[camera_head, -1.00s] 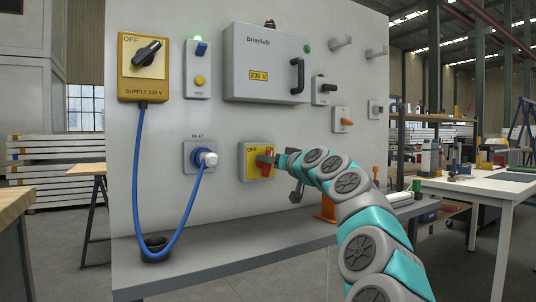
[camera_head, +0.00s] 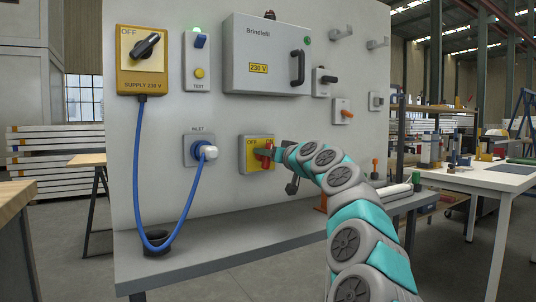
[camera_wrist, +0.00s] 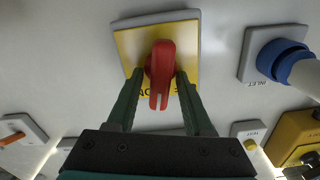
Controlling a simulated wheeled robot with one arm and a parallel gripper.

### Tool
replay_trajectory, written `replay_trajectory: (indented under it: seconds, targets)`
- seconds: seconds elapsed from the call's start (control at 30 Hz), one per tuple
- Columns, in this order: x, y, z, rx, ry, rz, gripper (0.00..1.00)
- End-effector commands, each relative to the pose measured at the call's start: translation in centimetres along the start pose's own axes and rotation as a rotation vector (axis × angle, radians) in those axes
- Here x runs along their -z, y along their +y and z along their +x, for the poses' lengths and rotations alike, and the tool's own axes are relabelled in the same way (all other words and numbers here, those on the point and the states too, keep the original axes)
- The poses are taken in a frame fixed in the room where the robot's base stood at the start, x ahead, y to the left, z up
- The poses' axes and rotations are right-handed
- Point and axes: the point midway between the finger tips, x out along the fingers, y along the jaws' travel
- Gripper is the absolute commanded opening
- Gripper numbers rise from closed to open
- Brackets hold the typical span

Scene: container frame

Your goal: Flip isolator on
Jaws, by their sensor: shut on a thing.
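The isolator is a yellow switch plate (camera_head: 247,166) marked OFF on the left and ON on the right, low on the grey panel. Its red knob (camera_head: 266,162) is partly hidden by my gripper (camera_head: 262,153) in the head view. In the wrist view the plate (camera_wrist: 189,29) appears upside down, and the red knob (camera_wrist: 163,62) stands between the two fingers of my gripper (camera_wrist: 160,76). The gripper is shut on the knob. The knob's long end points between the two labels, which the fingers and knob partly cover.
The inlet (camera_head: 190,158) with its plug and blue cable (camera_head: 137,190) is left of the isolator. The yellow supply switch (camera_head: 132,85), test unit (camera_head: 191,90) and grey cabinet (camera_head: 243,45) are above. A grey shelf (camera_head: 220,240) runs below the panel.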

Motion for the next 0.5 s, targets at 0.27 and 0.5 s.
replay_trajectory:
  seconds: [0.27,0.5]
  targets:
    - [0.00,-0.01,0.00,0.000,-0.001,0.004,0.00]
    - [-0.02,0.13,-0.01,0.000,-0.003,0.075,0.00]
